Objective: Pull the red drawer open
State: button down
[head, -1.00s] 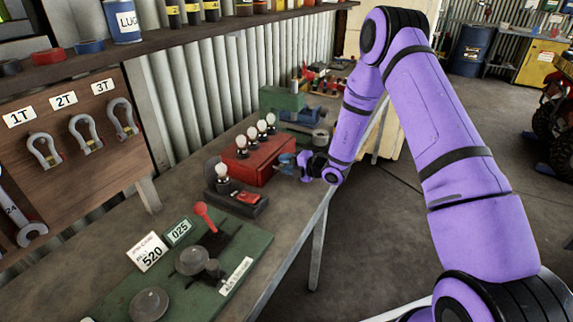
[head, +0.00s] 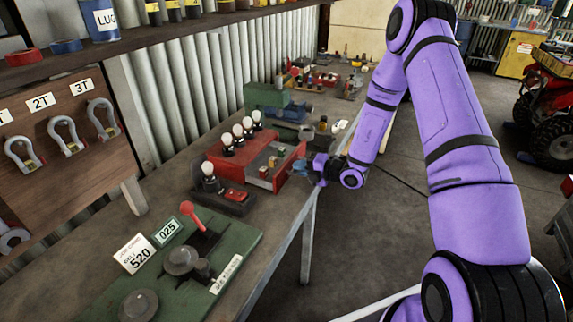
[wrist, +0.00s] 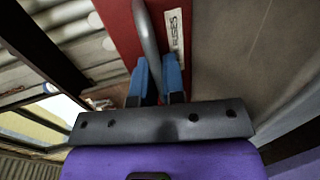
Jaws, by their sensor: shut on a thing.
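The red drawer (head: 287,168) stands well out of its red cabinet (head: 228,158) on the workbench, and small items show inside it. Several white bulbs stand on top of the cabinet. My gripper (head: 304,167) is at the drawer's front. In the wrist view, the blue fingers of my gripper (wrist: 157,80) are shut on the grey drawer handle (wrist: 147,36). A label reading FUSES (wrist: 174,30) is on the red drawer front (wrist: 125,30) beside the handle.
A black switch box (head: 228,200) with a bulb and red switch sits nearer on the bench. A green board with a red lever (head: 190,212) is in front of it. Green machinery (head: 268,97) stands behind. The floor (head: 400,220) right of the bench is clear.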

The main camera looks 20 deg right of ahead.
jog(key=shift+s+d, duration=0.45)
jog(key=c, duration=1.2)
grip_release()
jog(key=v, duration=1)
jog(key=shift+s+d, duration=0.25)
jog(key=shift+s, duration=0.05)
jog(key=shift+r, duration=0.1)
